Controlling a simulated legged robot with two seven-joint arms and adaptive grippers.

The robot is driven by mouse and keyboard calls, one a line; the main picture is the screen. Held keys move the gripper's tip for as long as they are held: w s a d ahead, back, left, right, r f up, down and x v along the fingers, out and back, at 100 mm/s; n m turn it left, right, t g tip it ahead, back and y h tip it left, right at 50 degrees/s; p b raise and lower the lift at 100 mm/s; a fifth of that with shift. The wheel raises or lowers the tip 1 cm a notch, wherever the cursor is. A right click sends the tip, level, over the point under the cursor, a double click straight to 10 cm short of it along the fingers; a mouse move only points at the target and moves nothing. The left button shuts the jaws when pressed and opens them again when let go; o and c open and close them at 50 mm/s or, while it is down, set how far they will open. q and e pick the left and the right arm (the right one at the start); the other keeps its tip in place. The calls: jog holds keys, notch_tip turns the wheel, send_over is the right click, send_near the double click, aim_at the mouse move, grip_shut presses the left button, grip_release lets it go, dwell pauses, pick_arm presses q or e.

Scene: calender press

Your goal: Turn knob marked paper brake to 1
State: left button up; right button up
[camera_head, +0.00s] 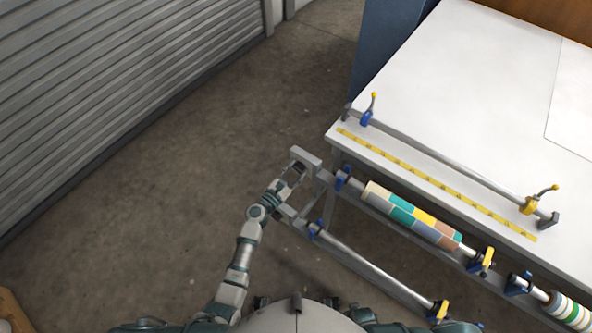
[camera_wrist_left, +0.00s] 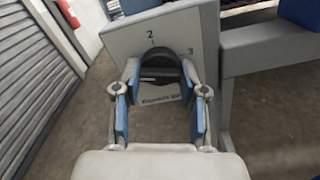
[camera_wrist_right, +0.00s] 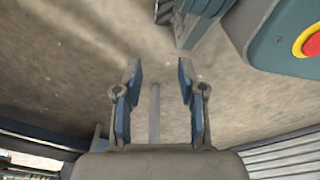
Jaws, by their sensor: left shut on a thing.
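The dark round knob (camera_wrist_left: 160,66) sits on a grey panel (camera_wrist_left: 207,45) in the left wrist view. The numbers 2 and 3 show above and to the right of it; a 1 is not visible. A label below the knob is too blurred to read surely. My left gripper (camera_wrist_left: 159,80) has its fingers on both sides of the knob and is shut on it. In the head view the left gripper (camera_head: 287,180) is at the grey bracket at the press's left end, and the knob is hidden. My right gripper (camera_wrist_right: 160,72) is open and empty.
The press has a white table (camera_head: 440,100), a patterned roll (camera_head: 412,214), a striped roll (camera_head: 568,310) and a bare bar (camera_head: 370,268). A red button (camera_wrist_right: 312,44) shows near the right gripper. A shutter wall (camera_head: 110,80) stands left, with clear floor between.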

pick_arm(q)
jog(key=shift+s+f+n+p, duration=0.15)
jog(key=shift+f+n+p, duration=0.25)
jog(key=shift+n, duration=0.5)
pick_arm(e)
jog(key=shift+s+d+f, duration=0.1)
jog(key=shift+s+f, duration=0.6)
jog(key=shift+s, duration=0.2)
pick_arm(q)
jog(key=o, duration=0.8)
jog(key=shift+f, duration=0.1)
jog(key=o, duration=0.3)
jog(key=shift+o, duration=0.2)
jog(key=shift+r, duration=0.25)
pick_arm(e)
jog(key=shift+w, duration=0.1)
pick_arm(q)
jog(key=shift+a, duration=0.1)
jog(key=v, duration=1.1)
jog(key=shift+s+a, duration=0.2)
jog(key=shift+s, duration=0.05)
